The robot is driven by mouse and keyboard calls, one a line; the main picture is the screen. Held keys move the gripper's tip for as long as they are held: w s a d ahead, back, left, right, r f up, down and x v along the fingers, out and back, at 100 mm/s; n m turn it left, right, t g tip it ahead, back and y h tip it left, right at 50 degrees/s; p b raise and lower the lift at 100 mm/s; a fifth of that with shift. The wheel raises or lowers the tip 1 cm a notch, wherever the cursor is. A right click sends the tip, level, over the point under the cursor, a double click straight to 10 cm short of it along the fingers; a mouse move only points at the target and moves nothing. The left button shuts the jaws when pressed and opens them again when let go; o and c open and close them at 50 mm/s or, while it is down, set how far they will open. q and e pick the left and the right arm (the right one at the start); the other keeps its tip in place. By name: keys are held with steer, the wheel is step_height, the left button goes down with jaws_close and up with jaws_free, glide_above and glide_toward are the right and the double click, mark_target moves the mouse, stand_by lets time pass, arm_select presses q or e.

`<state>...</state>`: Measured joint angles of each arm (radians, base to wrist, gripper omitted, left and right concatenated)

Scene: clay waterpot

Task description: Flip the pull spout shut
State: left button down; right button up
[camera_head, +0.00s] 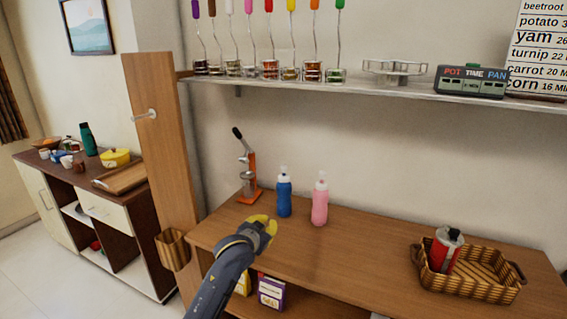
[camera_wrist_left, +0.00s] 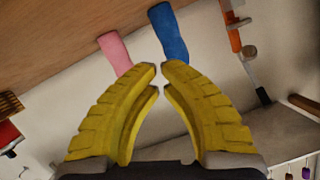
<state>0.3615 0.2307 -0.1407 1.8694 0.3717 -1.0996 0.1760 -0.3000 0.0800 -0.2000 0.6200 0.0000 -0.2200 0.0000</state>
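A blue bottle (camera_head: 284,197) and a pink bottle (camera_head: 320,204) stand upright side by side on the wooden counter, each with a pale spout on top. The spouts are too small to tell up from down. My left gripper (camera_head: 271,223) is in front of and slightly left of the blue bottle, apart from both. In the left wrist view, its yellow fingers (camera_wrist_left: 160,67) come together at the tips with only a sliver between them and hold nothing. Beyond them the pink bottle (camera_wrist_left: 115,52) and blue bottle (camera_wrist_left: 170,33) appear upside down, their tops hidden by the fingers. My right gripper is out of view.
An orange juicer (camera_head: 249,178) with a raised dark lever stands left of the blue bottle. A wicker basket (camera_head: 488,291) holding a red canister (camera_head: 444,252) is at the right. A shelf (camera_head: 400,92) hangs above. The counter between pink bottle and basket is clear.

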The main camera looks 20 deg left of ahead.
arm_select(q)
steer(key=w+r+t, duration=0.1)
steer(key=w+r, duration=0.4)
steer(key=r, duration=0.4)
steer(key=w+a+r+n+t+h, duration=0.1)
steer(key=w+r, duration=0.5)
steer(key=r, duration=0.3)
steer(key=shift+a+r+n+t+h, duration=0.2)
steer(key=shift+r+n+t+h, duration=0.1)
steer(key=shift+t, duration=0.1)
steer(key=shift+w, duration=0.1)
glide_above(284, 168)
steer(key=s, duration=0.1)
steer(key=shift+w+f, duration=0.15)
steer(key=shift+f, duration=1)
steer(key=shift+w+f, duration=0.1)
steer(key=shift+f, duration=1.05)
steer(key=shift+f, duration=0.1)
